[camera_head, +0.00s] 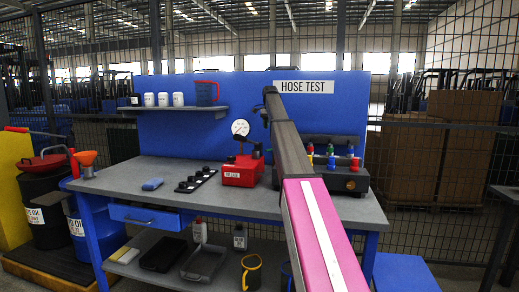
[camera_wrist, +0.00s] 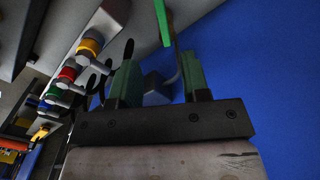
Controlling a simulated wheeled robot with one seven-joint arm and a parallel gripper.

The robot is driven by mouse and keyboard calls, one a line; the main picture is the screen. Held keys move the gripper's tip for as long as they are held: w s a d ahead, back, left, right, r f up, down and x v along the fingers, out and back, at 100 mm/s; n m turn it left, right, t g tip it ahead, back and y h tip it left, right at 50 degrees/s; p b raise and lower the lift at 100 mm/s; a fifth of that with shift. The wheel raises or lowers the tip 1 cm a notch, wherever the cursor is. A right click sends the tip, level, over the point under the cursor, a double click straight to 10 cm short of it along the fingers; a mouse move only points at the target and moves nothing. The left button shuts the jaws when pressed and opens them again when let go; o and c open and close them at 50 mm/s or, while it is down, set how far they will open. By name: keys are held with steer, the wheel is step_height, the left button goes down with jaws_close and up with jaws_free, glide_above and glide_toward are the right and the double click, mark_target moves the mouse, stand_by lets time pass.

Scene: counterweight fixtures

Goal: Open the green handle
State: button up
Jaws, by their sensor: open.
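A thin green bar (camera_wrist: 163,22), which looks like the green handle, shows at the top of the wrist view. My gripper (camera_wrist: 160,65) is open and empty, with two green fingers apart. In the picture the bar lies above and between the fingertips, and no contact shows. A blue-grey block and a curved rod stand behind the finger gap. In the head view, my arm crosses the bench and hides part of the hose test unit (camera_head: 345,180); I cannot make out the gripper or the green handle clearly there.
Colored fittings (camera_wrist: 66,75) and dark hoses lie left of the fingers. A blue panel (camera_wrist: 255,70) fills the right. On the workbench (camera_head: 250,202) stand a red box (camera_head: 240,172) with a gauge and a blue block (camera_head: 152,184).

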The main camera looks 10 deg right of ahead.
step_height(320, 180, down, 12)
steer(key=shift+w+f, duration=0.1)
stand_by(0.5)
jaws_close()
